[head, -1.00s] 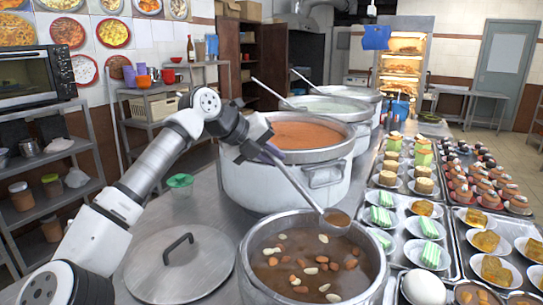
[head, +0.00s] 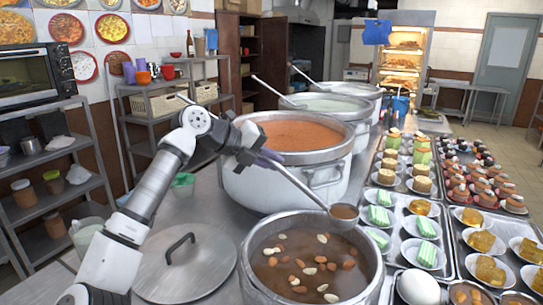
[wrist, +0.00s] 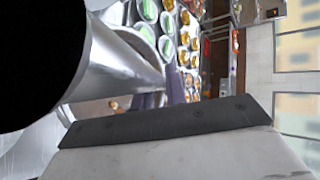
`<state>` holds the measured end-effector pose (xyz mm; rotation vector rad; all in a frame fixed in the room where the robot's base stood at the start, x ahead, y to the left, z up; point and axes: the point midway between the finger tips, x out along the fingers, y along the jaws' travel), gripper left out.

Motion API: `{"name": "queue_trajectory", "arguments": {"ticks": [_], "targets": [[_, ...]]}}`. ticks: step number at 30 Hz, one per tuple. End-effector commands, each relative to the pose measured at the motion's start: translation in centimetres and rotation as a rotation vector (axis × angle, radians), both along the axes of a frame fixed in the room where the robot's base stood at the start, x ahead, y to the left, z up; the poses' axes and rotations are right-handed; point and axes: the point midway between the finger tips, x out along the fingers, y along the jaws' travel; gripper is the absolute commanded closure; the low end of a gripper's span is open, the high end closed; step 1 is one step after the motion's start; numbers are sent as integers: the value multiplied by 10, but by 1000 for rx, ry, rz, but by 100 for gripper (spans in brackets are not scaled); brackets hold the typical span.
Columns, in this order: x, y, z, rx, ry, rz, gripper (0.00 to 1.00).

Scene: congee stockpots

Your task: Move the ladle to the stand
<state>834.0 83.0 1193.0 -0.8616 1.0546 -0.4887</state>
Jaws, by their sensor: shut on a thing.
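The ladle (head: 302,186) is metal with a long thin handle and a round bowl holding brown liquid. My gripper (head: 264,158) is shut on its handle, in front of the large pot of orange-brown congee (head: 290,135). The ladle slants down to the right, and its bowl is above the far right rim of the nearest pot (head: 245,262), which holds brown soup with pale and brown pieces. In the wrist view, purple-grey fingers (wrist: 176,85) show, but the grip is partly hidden. I cannot make out a ladle stand in either view.
A flat lid with a black handle (head: 185,262) lies on the counter left of the nearest pot. A green-topped container (head: 183,184) stands behind my arm. Further pots with ladles (head: 318,112) stand behind. Trays of small dishes (head: 425,228) fill the right side.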

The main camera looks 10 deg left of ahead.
Motion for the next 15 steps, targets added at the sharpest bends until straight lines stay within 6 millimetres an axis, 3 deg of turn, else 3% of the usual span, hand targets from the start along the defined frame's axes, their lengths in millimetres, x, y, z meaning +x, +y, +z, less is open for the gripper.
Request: {"name": "queue_trajectory", "arguments": {"ticks": [15], "targets": [[-18, 49, 0, 2, 9, 66, 100]]}}
